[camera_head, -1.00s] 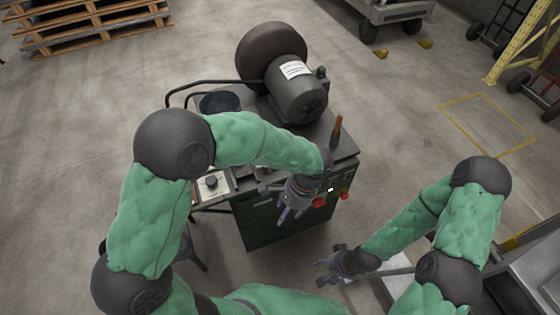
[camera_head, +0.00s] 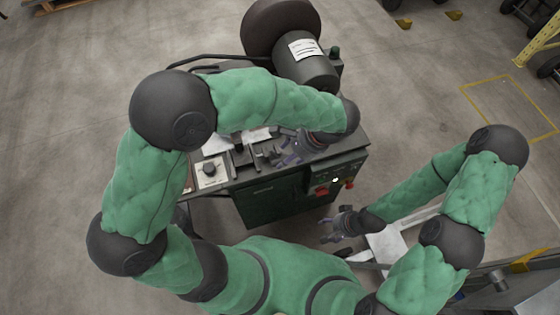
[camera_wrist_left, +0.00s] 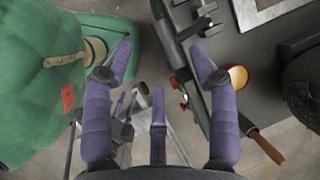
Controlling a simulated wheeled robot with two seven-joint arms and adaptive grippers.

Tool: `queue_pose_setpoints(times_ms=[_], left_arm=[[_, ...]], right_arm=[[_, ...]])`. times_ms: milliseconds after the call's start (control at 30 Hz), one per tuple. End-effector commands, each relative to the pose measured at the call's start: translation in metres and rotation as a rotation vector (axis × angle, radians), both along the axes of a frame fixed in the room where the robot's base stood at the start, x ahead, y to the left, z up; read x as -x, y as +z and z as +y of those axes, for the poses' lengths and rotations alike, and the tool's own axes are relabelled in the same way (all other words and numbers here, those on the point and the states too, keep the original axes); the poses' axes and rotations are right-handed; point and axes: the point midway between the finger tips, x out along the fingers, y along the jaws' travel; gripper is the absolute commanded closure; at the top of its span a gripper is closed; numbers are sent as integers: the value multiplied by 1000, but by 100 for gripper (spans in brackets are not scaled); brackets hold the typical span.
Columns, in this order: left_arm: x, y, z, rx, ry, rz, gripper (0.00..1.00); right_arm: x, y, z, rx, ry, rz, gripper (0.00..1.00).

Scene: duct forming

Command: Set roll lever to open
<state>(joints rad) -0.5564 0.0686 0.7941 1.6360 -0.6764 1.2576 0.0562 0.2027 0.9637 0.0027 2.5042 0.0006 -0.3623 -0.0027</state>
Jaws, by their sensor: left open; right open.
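What looks like the roll lever shows in the left wrist view as a wooden handle (camera_wrist_left: 266,146) at the machine's end, lower right; whether it is the roll lever I cannot tell for sure. In the head view now my left arm hides it. My left gripper (camera_head: 283,152) is open and empty over the machine's front top edge, and its spread purple fingers (camera_wrist_left: 163,56) show in the left wrist view, left of the handle and not touching it. My right gripper (camera_head: 340,226) is open and empty, low in front of the machine's right end.
The dark green machine (camera_head: 262,208) carries a motor (camera_head: 306,68) at the back. Its front has a red control (camera_head: 321,191) and a red button (camera_head: 350,183). A round orange-brown knob (camera_wrist_left: 238,77) is near the handle. A grey metal surface (camera_head: 392,240) stands near my right arm.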

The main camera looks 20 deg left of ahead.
Motion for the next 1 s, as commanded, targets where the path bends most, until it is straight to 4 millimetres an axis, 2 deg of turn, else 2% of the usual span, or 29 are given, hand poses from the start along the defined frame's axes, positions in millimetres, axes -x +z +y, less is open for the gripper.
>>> queue_pose_setpoints(times_ms=[33,200,400,833,1000], left_arm=[[0,-12,5,-1,2,1,41],[2,-37,18,0,2,0,41],[2,-57,28,1,2,-1,41],[2,-64,31,1,1,-1,41],[2,-64,31,1,1,-1,89]], right_arm=[[0,-5,0,0,0,0,37],[-1,-12,0,0,0,-1,37],[-1,-18,0,0,0,-1,37],[-1,-19,0,0,0,-1,37],[-1,-19,0,0,0,-1,37]])
